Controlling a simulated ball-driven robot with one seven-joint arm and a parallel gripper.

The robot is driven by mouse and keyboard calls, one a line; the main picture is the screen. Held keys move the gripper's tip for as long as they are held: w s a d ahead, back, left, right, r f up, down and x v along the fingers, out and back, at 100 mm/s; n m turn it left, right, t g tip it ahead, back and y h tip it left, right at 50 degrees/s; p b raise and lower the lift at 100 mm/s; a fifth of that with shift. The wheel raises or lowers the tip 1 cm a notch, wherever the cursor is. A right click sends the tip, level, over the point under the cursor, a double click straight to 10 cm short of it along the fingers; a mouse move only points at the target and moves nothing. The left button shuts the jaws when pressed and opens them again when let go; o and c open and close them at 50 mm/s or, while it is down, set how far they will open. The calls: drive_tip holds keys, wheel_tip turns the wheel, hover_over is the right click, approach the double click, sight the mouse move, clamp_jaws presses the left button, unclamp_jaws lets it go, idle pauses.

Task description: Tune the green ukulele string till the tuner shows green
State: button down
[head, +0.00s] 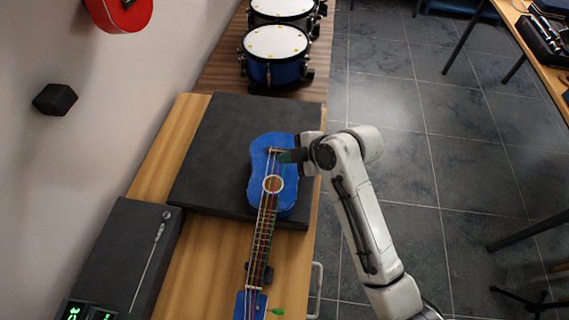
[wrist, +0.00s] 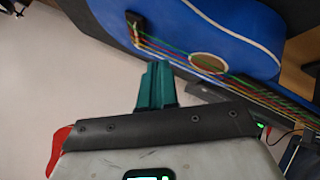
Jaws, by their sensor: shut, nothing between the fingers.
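The blue ukulele (head: 287,196) lies with its body on a dark pad and its neck toward the bottom edge. Its head (head: 250,304) bears a green peg (head: 277,311) on the right side. In the wrist view, a green string (wrist: 185,55) runs with red and yellow ones from the bridge (wrist: 135,28) past the sound hole. My gripper (head: 288,156) has its teal fingers shut and empty over the ukulele body near the bridge; the fingers (wrist: 155,84) also show in the wrist view. Green-lit displays (head: 75,314) are cut off at the bottom left; their readings are unclear.
The dark pad (head: 215,150) covers much of the wooden table (head: 155,158). A long dark case (head: 115,255) lies at left. Two drums (head: 275,45) stand behind. A metal handle (head: 317,290) sticks out from the table's right edge. Open tiled floor lies right.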

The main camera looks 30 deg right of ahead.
drive_tip(key=shift+f+b, duration=0.3)
drive_tip(key=shift+f, duration=0.15)
drive_tip(key=shift+f, duration=0.3)
idle(0.5)
drive_tip(key=shift+r, duration=0.1)
drive_tip(key=shift+r+p, duration=0.45)
drive_tip(key=shift+r, duration=0.2)
drive_tip(key=shift+r+p, duration=2)
drive_tip(key=shift+r, duration=0.5)
